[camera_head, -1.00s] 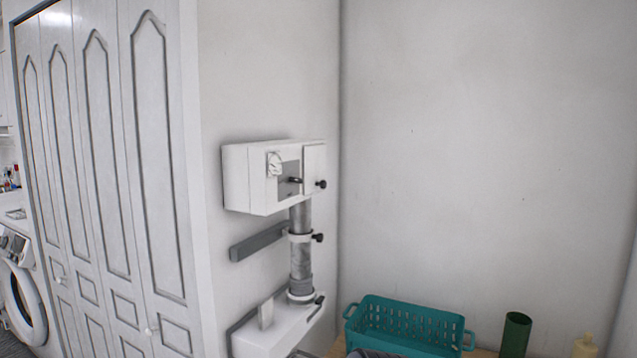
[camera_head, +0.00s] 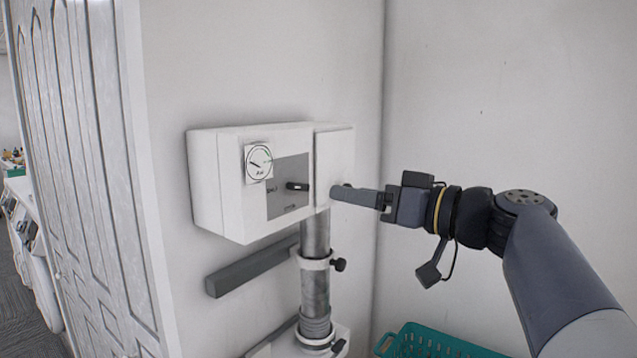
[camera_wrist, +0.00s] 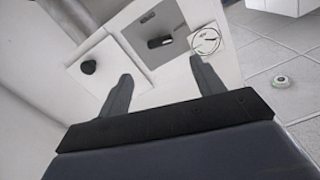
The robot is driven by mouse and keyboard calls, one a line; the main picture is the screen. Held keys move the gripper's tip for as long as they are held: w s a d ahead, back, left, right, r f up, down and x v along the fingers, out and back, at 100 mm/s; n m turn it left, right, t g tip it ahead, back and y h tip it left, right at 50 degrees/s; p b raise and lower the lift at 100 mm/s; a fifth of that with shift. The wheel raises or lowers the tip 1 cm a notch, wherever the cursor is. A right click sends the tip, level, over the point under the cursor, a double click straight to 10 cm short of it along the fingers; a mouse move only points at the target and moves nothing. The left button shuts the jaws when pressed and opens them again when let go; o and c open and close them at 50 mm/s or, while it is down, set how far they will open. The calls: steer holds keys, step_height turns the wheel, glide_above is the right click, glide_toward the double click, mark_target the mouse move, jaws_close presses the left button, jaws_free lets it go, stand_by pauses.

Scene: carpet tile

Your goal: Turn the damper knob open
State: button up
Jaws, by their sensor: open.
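A white wall box (camera_head: 225,190) carries a round gauge (camera_head: 258,162) and a grey panel (camera_head: 285,170) with a dark lever-like knob (camera_head: 298,186). The box's right-hand door (camera_head: 328,150) has a dark knob, mostly hidden behind my gripper in the head view; it shows in the wrist view (camera_wrist: 88,67). My gripper (camera_head: 335,193) is in front of the door, right of the panel knob. In the wrist view my gripper (camera_wrist: 160,67) is open and empty, its fingers apart, with the panel knob (camera_wrist: 160,42) beyond and between their tips. I see no contact. Which knob is the damper's I cannot tell.
A grey pipe (camera_head: 315,285) runs down from the box, with a white collar and small dark knob (camera_head: 340,264). A grey bar (camera_head: 250,265) is on the wall. A teal basket (camera_head: 440,345) stands below right. White closet doors (camera_head: 80,150) are at left.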

mark_target(303, 186)
steer(key=p+x, duration=0.3)
steer(key=x, duration=0.7)
steer(key=shift+a, duration=0.15)
steer(key=shift+c, duration=0.3)
steer(key=c, duration=0.9)
